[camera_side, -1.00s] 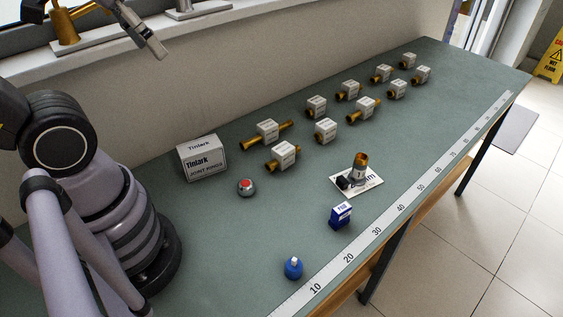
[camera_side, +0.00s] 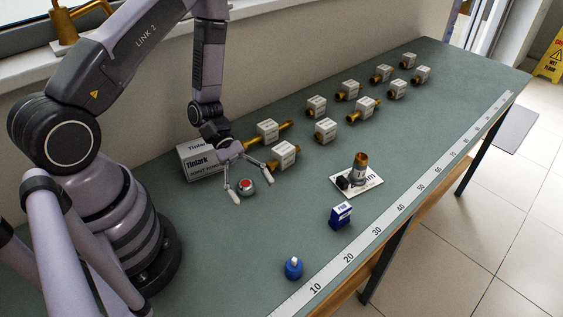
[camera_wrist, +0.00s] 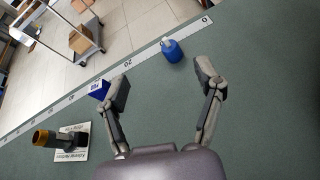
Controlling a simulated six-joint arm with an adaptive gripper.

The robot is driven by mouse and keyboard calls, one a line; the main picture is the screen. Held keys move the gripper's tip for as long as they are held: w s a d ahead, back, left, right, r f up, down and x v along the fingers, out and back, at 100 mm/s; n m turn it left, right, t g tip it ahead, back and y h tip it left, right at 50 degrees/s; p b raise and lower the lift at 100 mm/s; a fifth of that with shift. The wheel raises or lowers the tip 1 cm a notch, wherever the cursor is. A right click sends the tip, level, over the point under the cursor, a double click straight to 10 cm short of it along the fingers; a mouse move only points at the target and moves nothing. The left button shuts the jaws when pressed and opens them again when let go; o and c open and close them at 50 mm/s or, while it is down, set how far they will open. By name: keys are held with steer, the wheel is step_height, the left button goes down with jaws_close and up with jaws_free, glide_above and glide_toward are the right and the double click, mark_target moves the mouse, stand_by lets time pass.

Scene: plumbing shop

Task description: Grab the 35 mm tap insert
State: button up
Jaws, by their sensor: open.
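My gripper (camera_side: 250,189) is open and empty, fingers pointing down, at the left part of the bench. In the side view a round grey piece with a red top (camera_side: 247,185) appears between its fingertips; how far apart in depth I cannot tell. The wrist view shows only bare green bench between the fingers (camera_wrist: 164,88). Farther right, a grey cylinder with a brass-coloured top (camera_side: 360,168) stands upright on a white printed card (camera_side: 373,185), with a small black part beside it. It also shows in the wrist view (camera_wrist: 43,138). No readable label confirms which is the 35 mm insert.
A white Tintark box (camera_side: 188,160) stands behind my gripper. Several white boxes with brass fittings, such as one box (camera_side: 285,154), line the back. A blue bottle (camera_side: 293,268) and small blue box (camera_side: 341,216) stand near the ruler strip (camera_side: 349,258) along the front edge.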

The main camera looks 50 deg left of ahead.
mark_target(288, 260)
steer(key=f+n, duration=0.1)
steer(key=f, duration=0.1)
steer(key=s+f+n+t, duration=0.1)
steer(key=f, duration=0.1)
steer(key=f+n, duration=0.1)
steer(key=f, duration=0.1)
steer(key=shift+s+d+f+n+t, duration=0.15)
steer(key=shift+s+f+n+t, duration=0.05)
steer(key=shift+s+n+t, duration=0.15)
steer(key=shift+s+d+f, duration=0.1)
steer(key=shift+d+f, duration=0.05)
steer(key=shift+f, duration=0.15)
steer(key=x, duration=0.8)
steer(key=shift+d, duration=0.15)
steer(key=shift+w+r+x, duration=0.1)
steer(key=shift+r+x, duration=0.05)
steer(key=shift+x, duration=0.75)
steer(key=shift+w+r+x, duration=0.1)
steer(key=shift+r+x, duration=0.05)
steer(key=shift+x, duration=0.7)
steer(key=shift+r+x, duration=0.15)
steer(key=shift+x, duration=0.75)
steer(key=shift+d, duration=0.2)
steer(key=shift+c, duration=0.4)
jaws_close()
steer(key=shift+r, duration=0.1)
